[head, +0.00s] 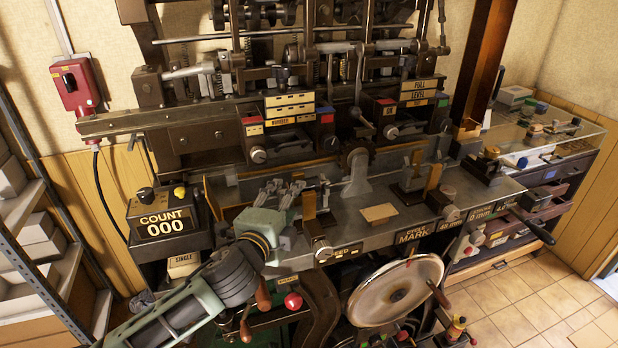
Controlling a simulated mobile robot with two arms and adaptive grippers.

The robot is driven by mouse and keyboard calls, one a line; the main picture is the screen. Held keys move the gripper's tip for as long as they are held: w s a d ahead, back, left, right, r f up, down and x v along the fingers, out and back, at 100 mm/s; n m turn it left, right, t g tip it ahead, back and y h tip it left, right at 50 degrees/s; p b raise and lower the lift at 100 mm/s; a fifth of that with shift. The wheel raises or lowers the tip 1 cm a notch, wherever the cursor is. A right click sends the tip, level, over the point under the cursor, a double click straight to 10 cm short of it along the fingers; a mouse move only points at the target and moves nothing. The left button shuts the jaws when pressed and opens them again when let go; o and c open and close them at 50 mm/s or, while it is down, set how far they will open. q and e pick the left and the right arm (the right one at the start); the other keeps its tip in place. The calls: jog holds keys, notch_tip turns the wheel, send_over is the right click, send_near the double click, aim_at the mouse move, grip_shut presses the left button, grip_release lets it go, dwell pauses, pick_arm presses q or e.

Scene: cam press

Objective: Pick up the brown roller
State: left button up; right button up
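My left arm comes in from the lower left, and its gripper (297,189) is over the left part of the machine's steel bed (350,222). The fingers are small and dark against the metal parts, so I cannot tell whether they are open or shut, or hold anything. A narrow brown upright piece (310,204) stands right beside the fingers; I cannot tell whether they touch it. I cannot make out a brown roller for certain. My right gripper is not in view.
A COUNT box (165,222) reading 000 stands left of the bed. A tan block (379,213) lies on the bed. A large handwheel (398,290) is below the front edge. A side bench (545,135) at the right holds small parts. Shelving (35,235) borders the left.

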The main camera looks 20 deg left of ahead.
pick_arm(q)
jog(key=w, duration=0.2)
jog(key=w+p, duration=0.1)
jog(key=w, duration=0.1)
jog(key=w+f+p, duration=0.1)
jog(key=w, duration=0.1)
jog(key=shift+d, duration=0.2)
jog(key=c, duration=0.8)
grip_shut()
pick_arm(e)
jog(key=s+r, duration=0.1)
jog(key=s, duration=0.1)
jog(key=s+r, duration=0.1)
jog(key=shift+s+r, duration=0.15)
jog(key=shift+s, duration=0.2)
